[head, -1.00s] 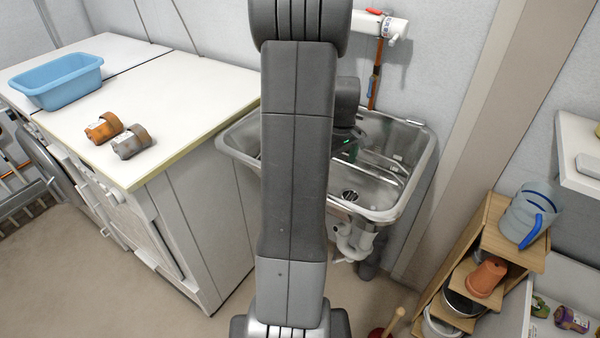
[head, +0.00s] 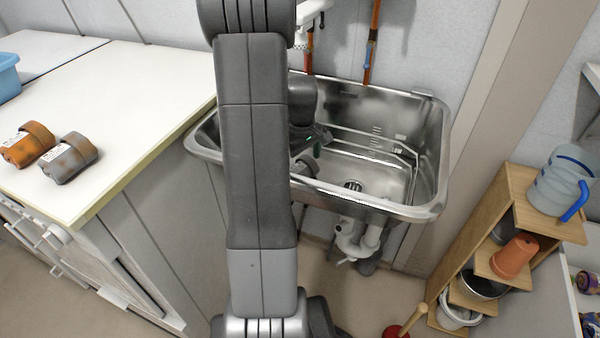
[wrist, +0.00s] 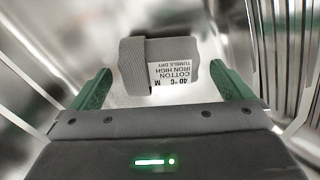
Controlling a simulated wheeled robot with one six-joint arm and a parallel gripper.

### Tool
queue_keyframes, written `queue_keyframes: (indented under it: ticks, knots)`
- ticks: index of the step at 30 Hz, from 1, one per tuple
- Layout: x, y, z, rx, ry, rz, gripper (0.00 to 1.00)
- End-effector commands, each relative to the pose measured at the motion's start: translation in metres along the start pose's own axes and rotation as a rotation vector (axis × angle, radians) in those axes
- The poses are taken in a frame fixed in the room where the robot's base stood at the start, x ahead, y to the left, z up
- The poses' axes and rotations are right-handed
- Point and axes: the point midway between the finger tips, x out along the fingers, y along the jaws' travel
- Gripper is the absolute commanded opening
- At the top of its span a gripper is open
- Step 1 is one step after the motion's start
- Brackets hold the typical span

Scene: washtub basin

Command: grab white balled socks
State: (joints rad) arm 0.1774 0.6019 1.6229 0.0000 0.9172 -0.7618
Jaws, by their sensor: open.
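A balled pair of socks (wrist: 137,66) with a white care label lies on the basin floor in the wrist view. It looks grey there, not clearly white. My gripper (wrist: 160,70) is open, with one green finger on each side of the ball. In the head view my gripper (head: 312,148) is down inside the steel basin (head: 425,150), largely hidden by my arm. A dark rounded shape (head: 304,166) beside it is probably the same ball.
Wire rack bars (wrist: 262,45) stand close on the right in the wrist view. An orange ball (head: 27,145) and a grey ball (head: 70,158) of socks sit on the white counter (head: 140,95) at left. A wooden shelf (head: 515,200) stands at right.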

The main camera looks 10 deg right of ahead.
Motion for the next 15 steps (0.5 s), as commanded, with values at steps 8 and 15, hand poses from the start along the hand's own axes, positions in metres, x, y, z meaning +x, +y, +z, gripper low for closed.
queue_keyframes:
  ticks: [8,15]
  knots:
    - [0.04,0.001,-0.003,0.0,-0.001,-0.001,1.0]
    - [0.04,0.001,-0.004,0.0,0.0,0.0,0.96]
